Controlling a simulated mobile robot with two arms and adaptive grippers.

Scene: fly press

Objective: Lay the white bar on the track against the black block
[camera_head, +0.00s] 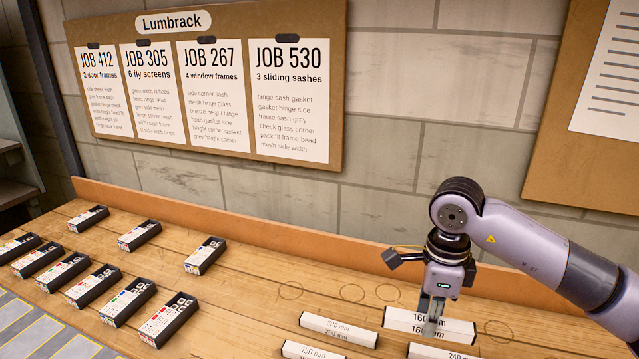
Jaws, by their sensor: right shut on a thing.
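A white bar marked 160 mm (461,328) lies at the right of the wooden bench. My right gripper (432,322) points down and is shut on this bar near its middle, hiding part of its label. Whether the bar is clear of the bench I cannot tell. Other white bars lie close by: one marked 200 mm (339,329) to the left, one marked 150 mm (312,350) and one marked 240 mm (440,353) at the bottom edge, both cut off. No track and no black block that I can make out are in view. My left gripper is not in view.
Several dark boxes with coloured labels (166,319) stand on the left of the bench (250,310). A grey mat with yellow lines (30,330) lies at the bottom left. A raised rim (240,222) runs along the wall. The bench middle is clear.

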